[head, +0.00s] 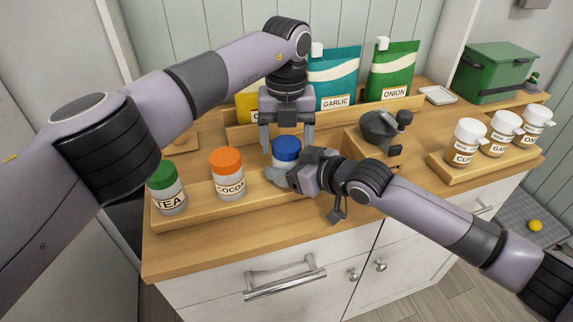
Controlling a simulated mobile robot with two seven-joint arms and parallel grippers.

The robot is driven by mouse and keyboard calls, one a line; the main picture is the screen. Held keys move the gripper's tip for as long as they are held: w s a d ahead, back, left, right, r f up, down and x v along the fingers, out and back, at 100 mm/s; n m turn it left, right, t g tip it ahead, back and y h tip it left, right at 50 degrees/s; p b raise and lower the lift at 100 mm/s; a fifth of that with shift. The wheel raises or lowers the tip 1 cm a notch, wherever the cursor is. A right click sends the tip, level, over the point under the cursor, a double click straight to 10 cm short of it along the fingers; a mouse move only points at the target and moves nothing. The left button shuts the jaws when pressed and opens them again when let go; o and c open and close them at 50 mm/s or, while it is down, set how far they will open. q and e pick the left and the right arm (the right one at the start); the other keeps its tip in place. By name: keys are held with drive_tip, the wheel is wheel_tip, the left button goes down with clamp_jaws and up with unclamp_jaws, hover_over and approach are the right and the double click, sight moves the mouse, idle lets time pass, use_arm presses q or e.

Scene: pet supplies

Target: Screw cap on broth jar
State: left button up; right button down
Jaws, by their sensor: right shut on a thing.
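The jar with the blue cap (286,146) stands upright at the right part of the front wooden tray (195,207). Its label is hidden by my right gripper, so I cannot read it as broth. The cap sits on top of the jar; whether it is threaded on I cannot tell. My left gripper (286,150) points straight down over the cap, its two fingers apart, one on each side, with a gap to the cap. My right gripper (278,176) reaches in from the right and is shut on the jar's body, low under the cap.
Green-capped TEA (166,190) and orange-capped COCOA (228,175) jars share the tray. Behind stand GARLIC (333,82) and ONION (392,75) bags. A dark grey mortar-like item (378,127) is to the right, then white-capped jars (500,130) and a green box (495,72).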

use_arm(q)
drive_tip(key=shift+o, duration=0.3)
drive_tip(key=shift+r, duration=2.3)
drive_tip(key=shift+c, duration=0.4)
drive_tip(key=shift+r+n, duration=1.6)
drive_tip(key=shift+r, duration=0.15)
drive_tip(key=shift+f, duration=4.05)
